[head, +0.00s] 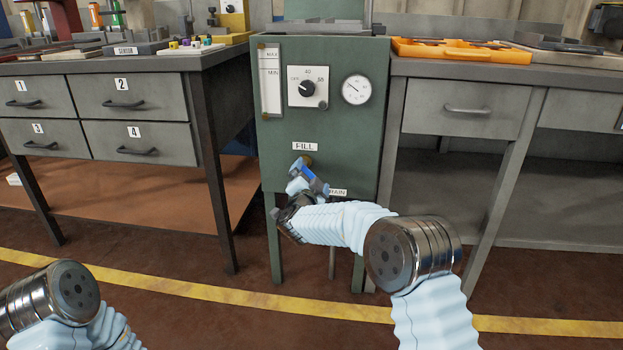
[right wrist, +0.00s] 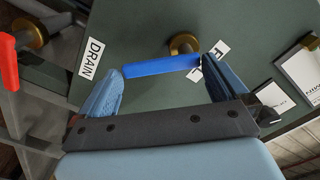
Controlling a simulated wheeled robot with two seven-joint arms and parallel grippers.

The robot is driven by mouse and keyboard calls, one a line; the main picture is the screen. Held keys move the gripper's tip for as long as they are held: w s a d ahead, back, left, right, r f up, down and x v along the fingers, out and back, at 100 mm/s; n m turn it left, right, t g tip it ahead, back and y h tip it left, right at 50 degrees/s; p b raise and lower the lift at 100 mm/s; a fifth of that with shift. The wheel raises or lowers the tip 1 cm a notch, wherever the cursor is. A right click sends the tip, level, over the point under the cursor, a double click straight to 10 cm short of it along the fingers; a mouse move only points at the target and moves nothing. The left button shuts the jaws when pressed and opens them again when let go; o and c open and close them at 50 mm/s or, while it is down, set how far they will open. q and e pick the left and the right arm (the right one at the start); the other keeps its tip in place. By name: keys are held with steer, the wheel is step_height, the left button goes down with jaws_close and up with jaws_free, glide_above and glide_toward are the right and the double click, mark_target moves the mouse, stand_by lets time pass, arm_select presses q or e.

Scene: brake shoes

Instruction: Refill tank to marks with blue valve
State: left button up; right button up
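The green tank cabinet (head: 330,130) stands in the middle of the head view. Its level window (head: 270,85) has MAX and MIN marks; I cannot make out a liquid level. The blue valve handle (right wrist: 160,66) sits in front of the brass FILL fitting (right wrist: 184,43). My right gripper (head: 307,179) is at this handle, fingers spread wide. In the right wrist view the handle lies lengthwise between the fingertips, its ends close to both; I cannot tell if they touch. A red handle (right wrist: 8,62) is near the DRAIN label (right wrist: 91,58). My left gripper is out of view.
A knob panel (head: 308,87) and a round gauge (head: 357,89) are on the cabinet above the FILL label (head: 304,147). A drawer bench (head: 140,67) stands left, another bench (head: 470,72) with an orange tray (head: 460,51) right. A yellow line (head: 180,288) crosses the open floor.

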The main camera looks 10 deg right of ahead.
steer(key=shift+s, duration=0.1)
steer(key=v, duration=1.3)
steer(key=shift+s+p, duration=0.3)
steer(key=shift+p, duration=0.05)
steer(key=shift+a, duration=0.1)
steer(key=shift+c, duration=0.5)
